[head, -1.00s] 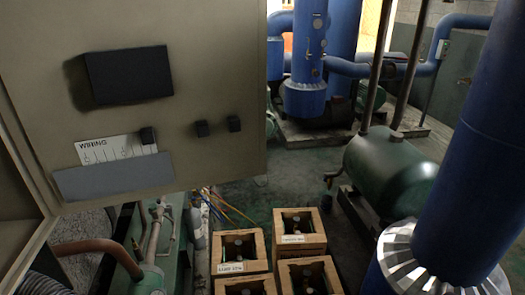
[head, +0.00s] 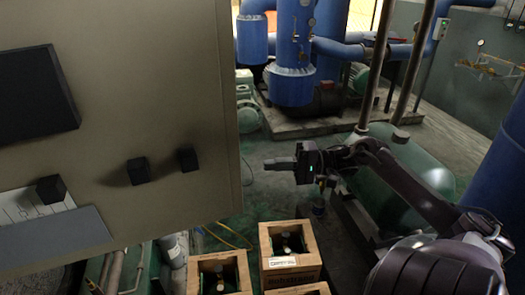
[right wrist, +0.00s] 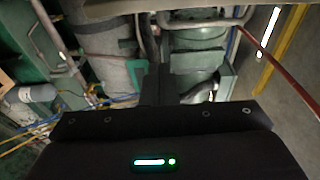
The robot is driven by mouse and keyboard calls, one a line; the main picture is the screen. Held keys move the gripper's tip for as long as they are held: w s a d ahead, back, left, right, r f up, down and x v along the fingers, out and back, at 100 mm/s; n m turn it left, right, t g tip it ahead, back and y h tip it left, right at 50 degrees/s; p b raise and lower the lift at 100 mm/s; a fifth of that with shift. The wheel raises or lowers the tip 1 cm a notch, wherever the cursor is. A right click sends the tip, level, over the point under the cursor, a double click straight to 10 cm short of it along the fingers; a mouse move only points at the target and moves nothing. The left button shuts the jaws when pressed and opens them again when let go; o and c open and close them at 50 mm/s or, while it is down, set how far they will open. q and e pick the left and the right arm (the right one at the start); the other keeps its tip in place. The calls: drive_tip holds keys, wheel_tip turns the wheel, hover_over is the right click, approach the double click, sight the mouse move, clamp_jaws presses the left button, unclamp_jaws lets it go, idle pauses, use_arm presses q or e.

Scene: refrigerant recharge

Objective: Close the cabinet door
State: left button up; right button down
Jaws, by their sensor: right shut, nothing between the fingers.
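The cabinet door (head: 110,165) is a large beige panel filling the left of the head view. It carries a dark rectangular box, several small black blocks, a white card and a grey-blue strip. Its right edge is free and upright. My right gripper (head: 270,163) is shut and empty, pointing left, a little right of that edge in the picture. I see a gap between them; their depth difference is hard to tell. In the right wrist view the shut fingers (right wrist: 156,85) point at the machinery, and I cannot make out the door there. My left gripper is not in view.
Wooden crates (head: 291,255) with bottles stand on the floor below. A green tank (head: 415,160) lies behind my right arm. Blue pipes and vessels (head: 292,60) stand at the back. Green floor between the door edge and the tank is open.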

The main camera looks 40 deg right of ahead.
drive_tip(key=p+x, duration=0.2)
drive_tip(key=x, duration=0.7)
use_arm(q)
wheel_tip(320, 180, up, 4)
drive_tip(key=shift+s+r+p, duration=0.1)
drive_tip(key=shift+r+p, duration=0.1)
drive_tip(key=shift+p, duration=0.9)
use_arm(e)
drive_tip(key=s, duration=0.2)
drive_tip(key=s+a, duration=0.1)
drive_tip(key=s, duration=0.1)
drive_tip(key=shift+a, duration=0.2)
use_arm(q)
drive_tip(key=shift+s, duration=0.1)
